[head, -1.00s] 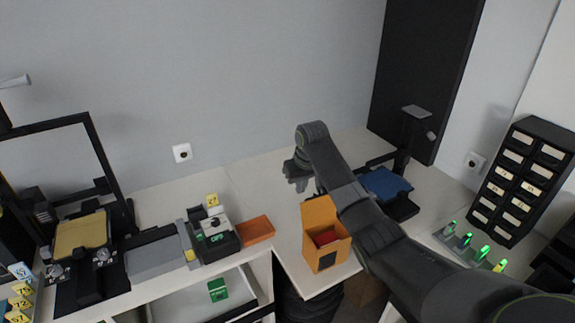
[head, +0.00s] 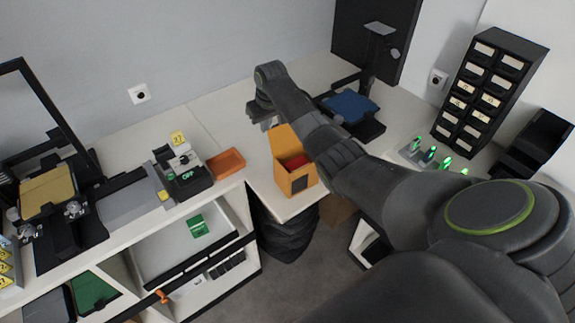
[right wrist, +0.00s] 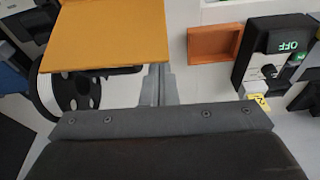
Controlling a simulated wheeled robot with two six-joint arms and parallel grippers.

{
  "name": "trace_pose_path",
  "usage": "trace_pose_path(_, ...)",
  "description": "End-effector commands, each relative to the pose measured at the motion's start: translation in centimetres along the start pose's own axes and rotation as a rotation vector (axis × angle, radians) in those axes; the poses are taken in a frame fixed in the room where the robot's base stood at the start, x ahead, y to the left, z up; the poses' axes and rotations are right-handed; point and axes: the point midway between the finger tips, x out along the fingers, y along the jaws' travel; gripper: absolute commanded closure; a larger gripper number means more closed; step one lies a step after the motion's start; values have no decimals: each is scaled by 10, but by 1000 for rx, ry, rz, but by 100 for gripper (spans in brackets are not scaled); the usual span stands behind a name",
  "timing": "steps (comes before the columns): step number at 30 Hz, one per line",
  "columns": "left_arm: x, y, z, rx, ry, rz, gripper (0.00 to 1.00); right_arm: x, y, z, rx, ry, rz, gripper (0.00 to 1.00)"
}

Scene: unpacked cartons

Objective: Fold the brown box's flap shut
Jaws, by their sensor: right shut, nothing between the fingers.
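The brown box (head: 298,184), orange-brown with a dark square on its front, stands on the white counter near its front edge. Its flap (head: 284,144) stands up at the back, so the top is open and something red (head: 298,162) shows inside. In the right wrist view the flap (right wrist: 105,36) fills the upper left. My right gripper (head: 267,122) is behind the raised flap, to its upper left. In the right wrist view its fingers (right wrist: 158,84) are together and empty, below the flap's right edge; contact is unclear. My right arm passes over the box's right side. My left gripper is not visible.
An orange tray (head: 226,163) and a device marked OFF (head: 186,176) are left of the box. A black stand with a blue top (head: 350,106) is behind right. A rack with green lights (head: 430,155) and a drawer cabinet (head: 485,90) stand at right.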

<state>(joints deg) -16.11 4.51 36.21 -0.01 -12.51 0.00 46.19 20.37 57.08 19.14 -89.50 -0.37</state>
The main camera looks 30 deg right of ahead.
Motion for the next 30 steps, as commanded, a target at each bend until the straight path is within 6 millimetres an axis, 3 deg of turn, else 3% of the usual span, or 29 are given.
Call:
trace_pose_path(1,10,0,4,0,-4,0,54,10,0,3,0,0,0,100)
trace_pose_path(8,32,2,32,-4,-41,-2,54,30,0,8,0,0,0,100)
trace_pose_path(9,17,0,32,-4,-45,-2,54,18,0,9,0,0,1,100)
trace_pose_path(14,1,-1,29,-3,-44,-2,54,7,0,24,0,0,1,100)
trace_pose_path(30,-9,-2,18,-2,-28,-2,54,-9,0,73,0,0,1,100)
